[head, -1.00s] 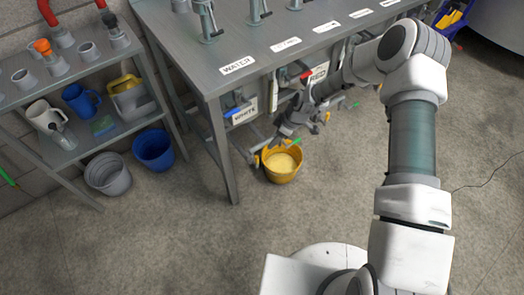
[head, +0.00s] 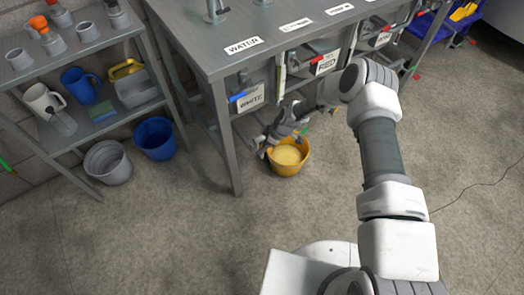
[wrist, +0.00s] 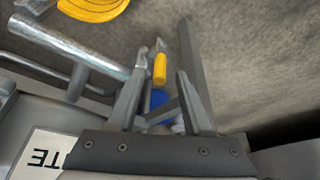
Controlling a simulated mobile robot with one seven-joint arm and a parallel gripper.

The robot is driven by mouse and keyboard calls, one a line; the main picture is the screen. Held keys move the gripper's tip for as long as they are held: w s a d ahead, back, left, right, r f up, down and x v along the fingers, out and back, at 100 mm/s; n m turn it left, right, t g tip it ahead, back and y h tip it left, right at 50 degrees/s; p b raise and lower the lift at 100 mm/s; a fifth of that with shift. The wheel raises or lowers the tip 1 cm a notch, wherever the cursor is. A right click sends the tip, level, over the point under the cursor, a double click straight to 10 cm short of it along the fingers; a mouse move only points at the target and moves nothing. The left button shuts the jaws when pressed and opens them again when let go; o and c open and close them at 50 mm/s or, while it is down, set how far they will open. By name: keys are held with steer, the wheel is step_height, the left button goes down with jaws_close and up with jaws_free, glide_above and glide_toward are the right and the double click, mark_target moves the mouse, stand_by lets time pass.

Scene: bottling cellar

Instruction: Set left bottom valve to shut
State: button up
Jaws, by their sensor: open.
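My gripper (wrist: 161,85) is open, and I see nothing held.
A blue-handled lever (head: 237,97) sits by the WHITE sign. A metal pipe (wrist: 65,48) runs close beside my gripper in the wrist view. The bench leg (head: 226,150) stands left of my gripper. A shelf rack (head: 105,118) is farther left. Floor in front is clear.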

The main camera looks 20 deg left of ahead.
steer(key=shift+b+x, duration=0.3)
steer(key=shift+x, duration=1.1)
jaws_close()
steer(key=shift+w, duration=0.1)
